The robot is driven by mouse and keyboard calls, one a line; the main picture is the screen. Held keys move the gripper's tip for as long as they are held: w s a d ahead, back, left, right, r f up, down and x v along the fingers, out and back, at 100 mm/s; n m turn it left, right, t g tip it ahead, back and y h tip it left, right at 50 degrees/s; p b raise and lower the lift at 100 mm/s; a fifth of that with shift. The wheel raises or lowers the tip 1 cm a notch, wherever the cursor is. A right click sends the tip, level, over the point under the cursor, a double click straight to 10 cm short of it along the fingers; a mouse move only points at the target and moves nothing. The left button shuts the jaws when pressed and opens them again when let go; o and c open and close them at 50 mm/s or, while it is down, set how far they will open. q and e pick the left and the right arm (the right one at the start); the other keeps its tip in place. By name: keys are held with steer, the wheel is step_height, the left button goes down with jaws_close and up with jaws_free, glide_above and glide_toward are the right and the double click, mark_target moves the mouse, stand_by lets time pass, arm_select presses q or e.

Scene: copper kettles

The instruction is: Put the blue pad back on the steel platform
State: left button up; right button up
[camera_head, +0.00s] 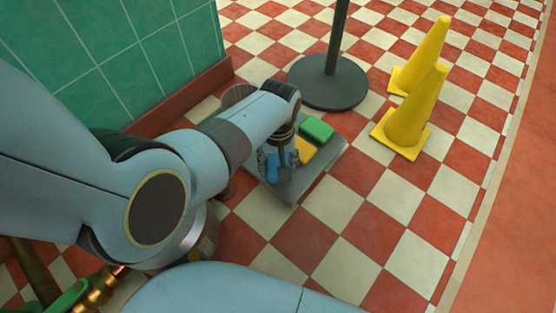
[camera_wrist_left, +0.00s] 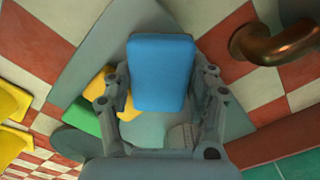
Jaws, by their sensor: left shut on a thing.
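The blue pad (camera_head: 272,166) is between the fingers of my left gripper (camera_head: 281,158), over the near left part of the grey steel platform (camera_head: 291,194). In the left wrist view the blue pad (camera_wrist_left: 161,72) fills the space between the fingertips of the left gripper (camera_wrist_left: 163,88), which is shut on it. The platform (camera_wrist_left: 88,58) shows behind it there. I cannot tell whether the pad touches the platform. A green pad (camera_head: 316,129) and a yellow pad (camera_head: 304,151) lie on the platform beyond the gripper. My right gripper is out of view.
A dark post on a round base (camera_head: 327,82) stands just behind the platform. Two yellow cones (camera_head: 408,113) stand to the right. A green tiled wall (camera_head: 130,55) is at the left. A copper pipe-like part (camera_wrist_left: 272,43) is near the platform. Checkered floor at front right is clear.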

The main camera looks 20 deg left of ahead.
arm_select(q)
steer(key=shift+f, duration=0.2)
steer(key=o, duration=1.1)
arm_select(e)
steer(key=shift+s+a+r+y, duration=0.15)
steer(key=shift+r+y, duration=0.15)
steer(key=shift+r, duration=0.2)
arm_select(q)
steer(key=shift+r, duration=0.1)
